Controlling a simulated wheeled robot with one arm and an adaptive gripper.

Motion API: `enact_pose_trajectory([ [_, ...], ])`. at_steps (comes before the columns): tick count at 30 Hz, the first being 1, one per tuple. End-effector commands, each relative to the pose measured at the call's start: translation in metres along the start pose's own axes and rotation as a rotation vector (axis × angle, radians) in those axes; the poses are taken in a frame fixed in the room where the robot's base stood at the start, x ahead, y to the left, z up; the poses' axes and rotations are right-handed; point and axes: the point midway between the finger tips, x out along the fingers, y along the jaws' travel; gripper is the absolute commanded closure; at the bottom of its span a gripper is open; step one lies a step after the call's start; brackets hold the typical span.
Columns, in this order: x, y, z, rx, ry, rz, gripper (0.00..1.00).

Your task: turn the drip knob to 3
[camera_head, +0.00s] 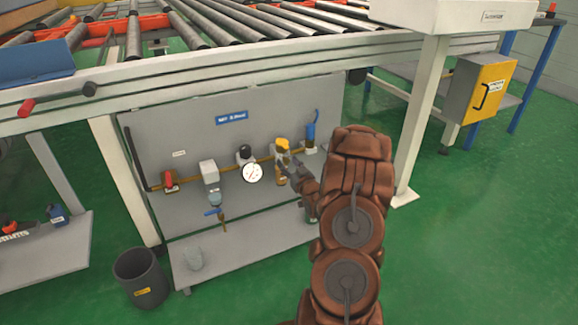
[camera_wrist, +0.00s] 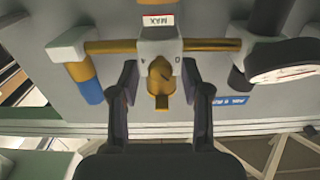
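The drip knob (camera_wrist: 160,76) is a gold-yellow knob with a pointed top, on a pale grey block. In the wrist view, a MAX label appears upside down above it, with small marks beside it too small to read surely. In the head view, the yellow-topped fitting (camera_head: 282,145) stands on the pipe panel, right of the dial gauge. My gripper (camera_wrist: 159,80) is open, with one dark finger on each side of the knob and visible gaps to it. In the head view my gripper (camera_head: 293,171) is in front of the fitting and partly hides it.
The brass pipe (camera_wrist: 110,47) also carries a blue-ended fitting (camera_wrist: 88,85) and a round gauge (camera_head: 252,173). A red valve (camera_head: 168,181) sits farther left. The roller conveyor frame (camera_head: 230,71) overhangs the panel. A dark bin (camera_head: 140,277) stands on the floor.

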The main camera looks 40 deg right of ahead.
Motion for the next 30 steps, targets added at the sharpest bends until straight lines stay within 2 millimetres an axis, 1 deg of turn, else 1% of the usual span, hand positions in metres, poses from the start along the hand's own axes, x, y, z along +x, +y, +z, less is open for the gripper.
enact_pose_trajectory([
  [1, -0.0001, 0.0001, 0.0000, 0.000, 0.000, 0.000, 0.61],
  [2, -0.0001, 0.0001, 0.0000, 0.000, 0.000, 0.000, 0.64],
  [12, -0.0002, 0.0003, 0.0001, 0.000, 0.000, 0.001, 0.99],
  [23, -0.0004, 0.0004, -0.0016, 0.026, -0.001, 0.001, 1.00],
  [30, -0.0003, 0.0000, -0.0062, 0.134, -0.002, 0.001, 1.00],
])
